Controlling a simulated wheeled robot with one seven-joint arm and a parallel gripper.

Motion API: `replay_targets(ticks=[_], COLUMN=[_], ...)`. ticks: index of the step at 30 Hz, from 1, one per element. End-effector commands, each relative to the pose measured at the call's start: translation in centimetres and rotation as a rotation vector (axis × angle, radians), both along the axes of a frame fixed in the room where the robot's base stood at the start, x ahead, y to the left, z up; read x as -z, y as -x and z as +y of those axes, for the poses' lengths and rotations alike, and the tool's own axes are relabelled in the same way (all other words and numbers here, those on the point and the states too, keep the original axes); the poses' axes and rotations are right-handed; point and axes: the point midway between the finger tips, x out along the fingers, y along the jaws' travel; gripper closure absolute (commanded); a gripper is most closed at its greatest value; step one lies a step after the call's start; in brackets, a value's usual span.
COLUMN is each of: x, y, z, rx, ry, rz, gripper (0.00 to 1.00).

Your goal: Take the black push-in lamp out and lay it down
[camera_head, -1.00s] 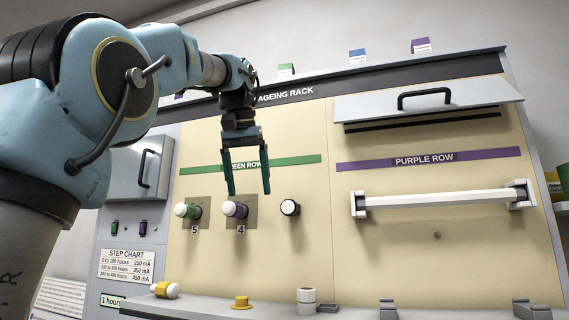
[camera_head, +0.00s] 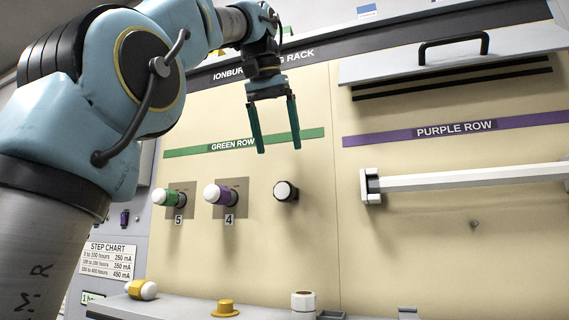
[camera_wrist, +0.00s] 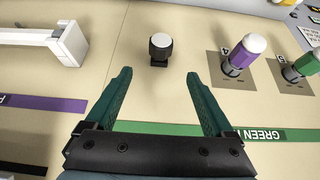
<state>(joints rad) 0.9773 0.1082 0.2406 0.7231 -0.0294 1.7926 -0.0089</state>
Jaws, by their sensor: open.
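The black push-in lamp (camera_head: 286,191) sits in the cream panel at the right end of the green row. It has a black body and a white front. In the wrist view the lamp (camera_wrist: 160,47) shows beyond and between my fingertips, with a gap to them. My gripper (camera_head: 279,148) is open and empty, just above the lamp in the head view. Its two teal fingers (camera_wrist: 159,75) point toward the lamp. Nothing is between them.
A purple lamp (camera_head: 220,195) and a green lamp (camera_head: 167,198) stick out to the left. A white tube in holders (camera_head: 460,180) is at the right. A ledge below holds a yellow-and-white lamp (camera_head: 142,290), a yellow knob-like piece (camera_head: 225,308) and a white cylinder (camera_head: 303,303).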

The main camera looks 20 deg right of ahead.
Motion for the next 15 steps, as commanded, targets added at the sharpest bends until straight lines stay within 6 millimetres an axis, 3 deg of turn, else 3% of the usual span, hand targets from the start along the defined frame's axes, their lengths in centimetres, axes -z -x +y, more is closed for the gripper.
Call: replay_targets(ticks=[15], x=[7.0], y=[-2.9], z=[-2.7], rx=[0.001], ry=[-0.002], rz=[0.001], gripper=[0.12])
